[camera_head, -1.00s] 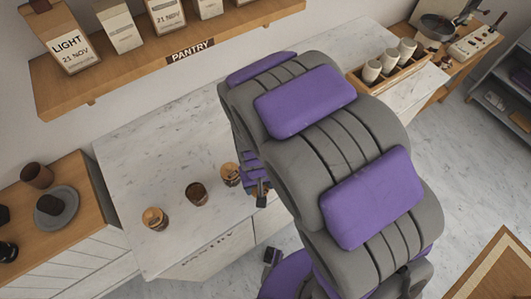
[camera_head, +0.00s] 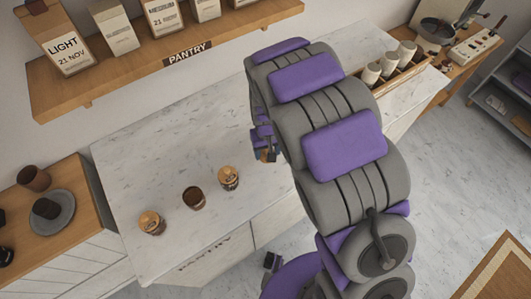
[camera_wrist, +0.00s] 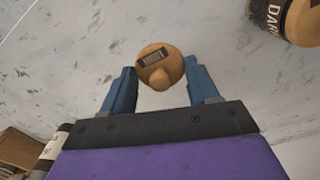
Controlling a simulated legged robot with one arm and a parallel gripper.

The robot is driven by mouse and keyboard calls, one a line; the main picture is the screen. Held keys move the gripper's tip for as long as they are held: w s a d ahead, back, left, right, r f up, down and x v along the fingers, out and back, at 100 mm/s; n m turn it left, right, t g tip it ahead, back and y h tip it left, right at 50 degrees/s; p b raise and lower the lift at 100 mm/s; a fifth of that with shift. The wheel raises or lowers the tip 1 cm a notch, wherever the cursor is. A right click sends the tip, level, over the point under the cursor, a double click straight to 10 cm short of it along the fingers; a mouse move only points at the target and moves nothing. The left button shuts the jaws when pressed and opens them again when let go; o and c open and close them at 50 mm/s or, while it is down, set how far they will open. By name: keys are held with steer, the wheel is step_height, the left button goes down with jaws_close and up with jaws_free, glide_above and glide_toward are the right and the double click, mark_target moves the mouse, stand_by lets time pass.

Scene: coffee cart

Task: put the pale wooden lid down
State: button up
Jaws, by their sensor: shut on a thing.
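The pale wooden lid (camera_wrist: 160,68) is in my gripper (camera_wrist: 160,80), with a blue finger on either side of it in the wrist view. Its round knob faces the camera, and a small dark label lies across it. In the head view my gripper (camera_head: 265,152) is mostly hidden behind my arm, over the marble counter (camera_head: 150,160) and to the right of the jars. The wrist view shows pale marble beyond the lid; I cannot tell the gap between them.
Three jars stand on the counter: a left one (camera_head: 151,223) with a wooden top, an open dark middle one (camera_head: 193,197), and a right one (camera_head: 228,178) with a wooden top. A wooden crate of cups (camera_head: 425,62) is at the back right. The pantry shelf (camera_head: 120,78) overhangs the back.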

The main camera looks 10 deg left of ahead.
steer(key=shift+w+d+r, duration=0.1)
steer(key=shift+w+d, duration=0.1)
steer(key=shift+d, duration=0.25)
steer(key=shift+w+d, duration=0.25)
steer(key=f, duration=0.2)
steer(key=a+f, duration=0.1)
steer(key=shift+s+f+b, duration=0.1)
steer(key=shift+f+b, duration=0.25)
steer(key=shift+b, duration=0.05)
steer(key=shift+a, duration=0.55)
steer(key=o, duration=1)
steer(key=shift+d+r, duration=0.1)
steer(key=shift+d, duration=0.65)
